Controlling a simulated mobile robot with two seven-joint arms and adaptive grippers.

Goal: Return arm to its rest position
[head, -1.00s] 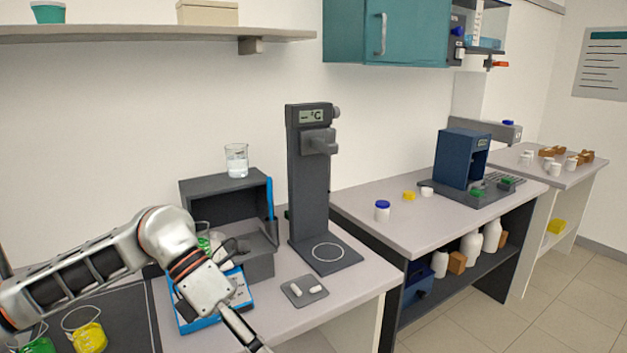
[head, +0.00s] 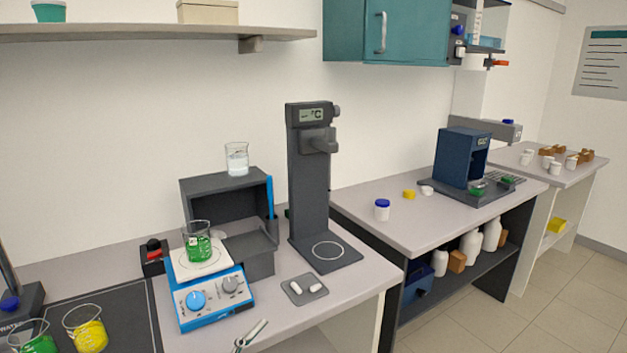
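Neither of my arms nor grippers shows in the head view now. A blue stirring hotplate (head: 212,301) with two knobs stands on the near bench, and a beaker of green liquid (head: 198,246) sits on its white top plate. At the bottom left, a beaker of green liquid (head: 40,344) and a beaker of yellow liquid (head: 90,336) stand on a dark mat (head: 128,311). A slim tong-like tool (head: 250,335) lies near the bench's front edge, partly cut off by the frame.
A dark stand with a °C display (head: 309,190) rises behind a small tray (head: 304,289) holding white pieces. A grey open box (head: 223,184) carries a clear beaker (head: 237,160). A red-button box (head: 153,257) is left of the hotplate. The right bench (head: 390,230) has free room.

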